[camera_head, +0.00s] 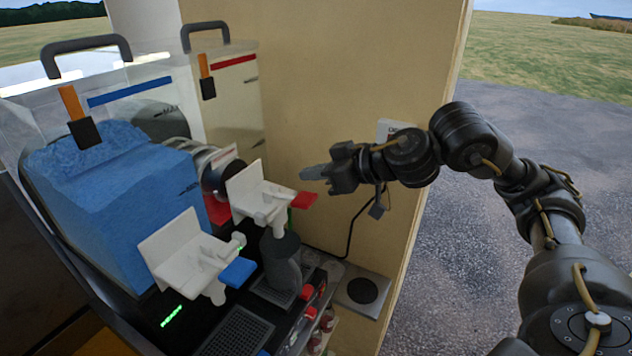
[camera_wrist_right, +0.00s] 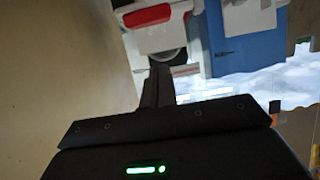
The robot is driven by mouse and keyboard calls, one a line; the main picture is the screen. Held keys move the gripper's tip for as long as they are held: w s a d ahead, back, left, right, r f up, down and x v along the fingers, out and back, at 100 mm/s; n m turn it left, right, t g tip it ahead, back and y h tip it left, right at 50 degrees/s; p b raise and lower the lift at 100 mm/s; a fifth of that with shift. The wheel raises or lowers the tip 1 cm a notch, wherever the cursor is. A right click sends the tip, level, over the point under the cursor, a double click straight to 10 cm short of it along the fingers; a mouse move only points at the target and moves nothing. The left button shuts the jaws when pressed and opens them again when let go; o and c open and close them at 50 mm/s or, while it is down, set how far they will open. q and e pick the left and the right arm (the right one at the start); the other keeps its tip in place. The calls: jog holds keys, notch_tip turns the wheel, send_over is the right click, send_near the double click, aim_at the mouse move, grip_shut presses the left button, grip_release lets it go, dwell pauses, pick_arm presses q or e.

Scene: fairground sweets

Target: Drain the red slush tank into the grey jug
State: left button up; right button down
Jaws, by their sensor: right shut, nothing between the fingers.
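The red slush tank (camera_head: 232,95) is the rear clear tank with a red stripe. Most of it looks empty, with a little red (camera_head: 216,210) low down. Its white tap (camera_head: 258,195) carries a red lever (camera_head: 304,201), which also shows in the right wrist view (camera_wrist_right: 147,16). A dark grey jug (camera_head: 281,262) stands upright beneath this tap; its inside cannot be made out. My right gripper (camera_head: 313,172) is shut and empty, pointing left just above the red lever in the picture, with a gap between. It also shows in the right wrist view (camera_wrist_right: 158,88).
The blue slush tank (camera_head: 115,190) stands nearer, full of blue slush, with a white tap (camera_head: 185,255) and blue lever (camera_head: 238,271). A tan wall (camera_head: 345,60) rises behind my right gripper. A cable (camera_head: 350,235) hangs there. Several bottles (camera_head: 326,320) stand below.

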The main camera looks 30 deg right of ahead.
aim_at(290, 197)
jog(key=f, duration=0.4)
jog(key=shift+s+d+b, duration=0.1)
jog(key=shift+s+b, duration=0.1)
jog(key=shift+b, duration=0.15)
